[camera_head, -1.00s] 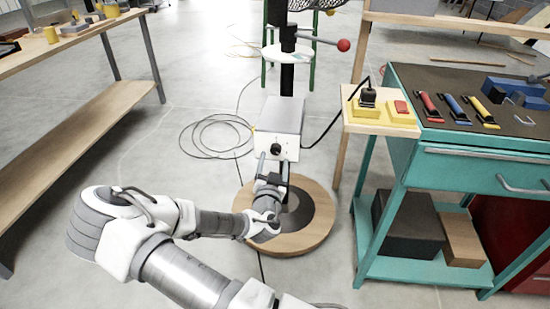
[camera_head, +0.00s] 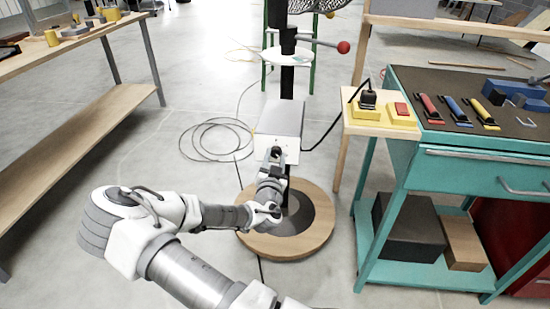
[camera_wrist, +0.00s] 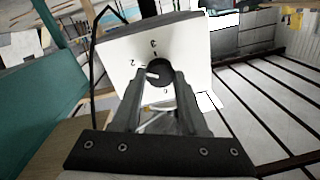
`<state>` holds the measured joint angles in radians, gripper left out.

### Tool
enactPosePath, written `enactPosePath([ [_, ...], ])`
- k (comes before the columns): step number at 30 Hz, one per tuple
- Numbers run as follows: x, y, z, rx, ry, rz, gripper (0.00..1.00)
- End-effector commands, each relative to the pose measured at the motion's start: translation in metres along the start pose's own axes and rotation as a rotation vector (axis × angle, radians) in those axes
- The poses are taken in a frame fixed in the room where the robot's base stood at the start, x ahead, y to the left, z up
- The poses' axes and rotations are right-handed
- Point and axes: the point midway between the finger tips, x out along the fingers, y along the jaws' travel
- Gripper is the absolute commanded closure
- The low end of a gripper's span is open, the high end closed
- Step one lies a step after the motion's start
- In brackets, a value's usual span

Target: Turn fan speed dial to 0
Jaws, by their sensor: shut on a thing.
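The fan speed dial is a round black knob (camera_wrist: 160,68) on the white front plate (camera_wrist: 185,50) of the fan's control box (camera_head: 283,118). The wrist view shows the printed marks 3, 2 and one that looks like 0. The knob's short white pointer mark points roughly left, near or just below the 2; the exact setting is hard to tell. My gripper (camera_wrist: 158,80) has its fingers on both sides of the knob and is shut on it. In the head view my gripper (camera_head: 275,157) covers most of the knob.
The fan's post rises from a round wooden base (camera_head: 312,240). A teal tool cart (camera_head: 465,170) and a small wooden stand with a yellow switch box (camera_head: 370,112) are at right. A workbench (camera_head: 75,120) is at left. Coiled cable (camera_head: 200,145) lies on the floor.

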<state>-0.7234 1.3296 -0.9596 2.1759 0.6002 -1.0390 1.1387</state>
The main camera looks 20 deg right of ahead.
Motion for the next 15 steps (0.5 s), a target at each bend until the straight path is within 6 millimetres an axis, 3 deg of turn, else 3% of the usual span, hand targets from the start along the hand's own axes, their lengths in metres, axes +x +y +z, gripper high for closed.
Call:
enactPosePath([
  [15, -0.0003, -0.0002, -0.0001, -0.093, -0.006, 0.002, 1.0],
])
